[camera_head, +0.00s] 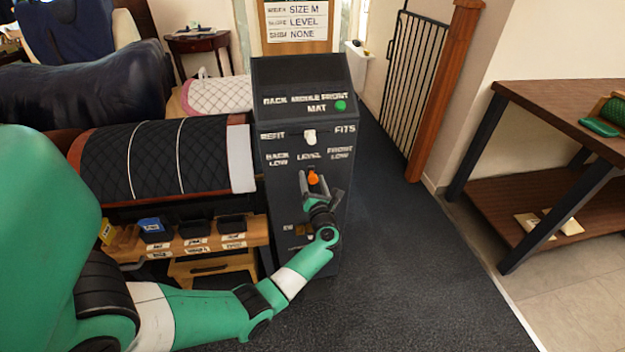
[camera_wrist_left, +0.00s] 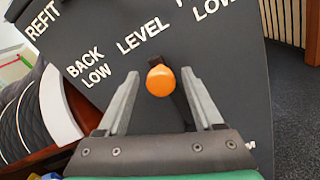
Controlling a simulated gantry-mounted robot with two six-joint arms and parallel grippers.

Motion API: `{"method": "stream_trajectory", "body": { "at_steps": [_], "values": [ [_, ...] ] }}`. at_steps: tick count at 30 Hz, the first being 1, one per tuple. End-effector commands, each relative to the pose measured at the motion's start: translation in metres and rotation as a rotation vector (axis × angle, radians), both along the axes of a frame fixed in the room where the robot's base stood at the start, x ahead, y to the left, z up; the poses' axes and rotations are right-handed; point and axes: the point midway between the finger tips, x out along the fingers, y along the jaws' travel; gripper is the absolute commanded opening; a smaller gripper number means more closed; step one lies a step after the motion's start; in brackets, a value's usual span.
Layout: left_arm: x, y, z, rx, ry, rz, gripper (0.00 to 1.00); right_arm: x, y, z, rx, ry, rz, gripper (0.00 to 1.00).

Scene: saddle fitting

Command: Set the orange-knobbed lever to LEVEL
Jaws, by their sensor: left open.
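The orange-knobbed lever (camera_head: 313,178) is on the front of a dark panel box (camera_head: 300,85), under the labels BACK LOW, LEVEL and FRONT LOW. In the left wrist view the orange knob (camera_wrist_left: 160,80) shows between the finger tips, below the word LEVEL and a little to its right. My left gripper (camera_head: 318,192) is open at the knob, one finger on each side, with a gap to both fingers. My right gripper is not in view.
A white knob (camera_head: 310,137) sits above the lever between REFIT and FITS. A green button (camera_head: 340,105) is beside MAT. A sign (camera_head: 296,22) behind reads SIZE M, LEVEL, NONE. A quilted saddle pad (camera_head: 160,160) lies left of the box. Open floor is at right.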

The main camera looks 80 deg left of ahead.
Motion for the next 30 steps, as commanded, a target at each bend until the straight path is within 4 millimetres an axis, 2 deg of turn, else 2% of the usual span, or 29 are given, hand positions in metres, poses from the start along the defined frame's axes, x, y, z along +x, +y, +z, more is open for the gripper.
{"method": "stream_trajectory", "body": {
  "at_steps": [5, 9, 15, 19, 30],
  "values": [
    [0.000, -0.029, 0.004, 0.001, 0.002, -0.006, 0.68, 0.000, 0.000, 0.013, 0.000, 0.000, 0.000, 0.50],
    [0.000, -0.064, 0.003, -0.001, 0.001, -0.006, 0.68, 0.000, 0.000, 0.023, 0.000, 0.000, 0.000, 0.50],
    [-0.001, -0.102, 0.002, 0.001, 0.001, -0.005, 0.68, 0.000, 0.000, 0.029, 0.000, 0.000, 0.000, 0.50],
    [-0.002, -0.112, 0.001, 0.000, 0.000, -0.001, 0.68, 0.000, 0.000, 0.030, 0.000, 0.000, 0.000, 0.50],
    [-0.003, -0.113, 0.000, 0.001, 0.000, 0.000, 0.68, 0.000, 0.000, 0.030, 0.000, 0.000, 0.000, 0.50]
  ]
}}
